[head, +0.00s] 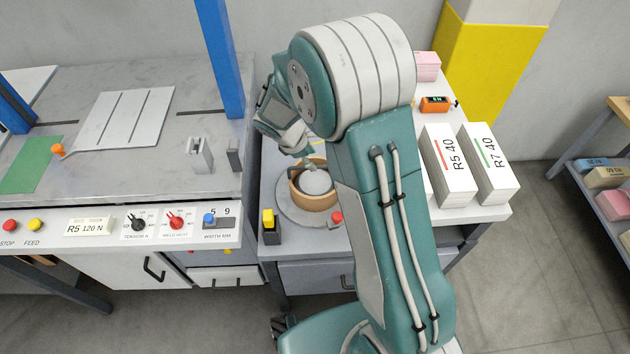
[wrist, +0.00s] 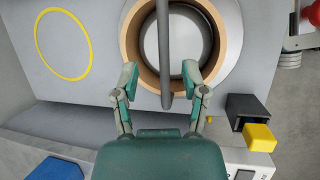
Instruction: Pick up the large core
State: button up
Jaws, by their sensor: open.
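The large core is a brown ring (head: 310,201) on a round grey plate (head: 287,206) on the right-hand bench, around a pale grey hub (head: 316,181). In the wrist view the core (wrist: 131,42) lies ahead of my gripper (wrist: 160,75), with the hub (wrist: 182,40) inside it. My gripper (head: 300,150) is open and empty. Its two fingertips are spread over the core's near edge in the wrist view; I cannot tell whether they touch it. A dark grey bar (wrist: 163,50) crosses in front of the core and hides part of it. My arm hides the core's right side in the head view.
A box with a yellow button (head: 268,219) and a red knob (head: 336,217) stand near the plate. Paper stacks (head: 447,166) stand at the right. A blue post (head: 220,60) rises at the left. A yellow ring mark (wrist: 37,45) lies on clear bench in the wrist view.

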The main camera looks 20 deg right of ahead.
aim_at(317, 166)
jog(key=shift+f, duration=0.45)
jog(key=x, duration=0.3)
jog(key=shift+s+d+f, duration=0.1)
jog(key=shift+d+f, duration=0.05)
jog(key=shift+f, duration=0.2)
jog(key=shift+d+f, duration=0.2)
jog(key=shift+d, duration=0.05)
jog(key=shift+a+f, duration=0.1)
jog(key=shift+f, duration=0.15)
grip_shut()
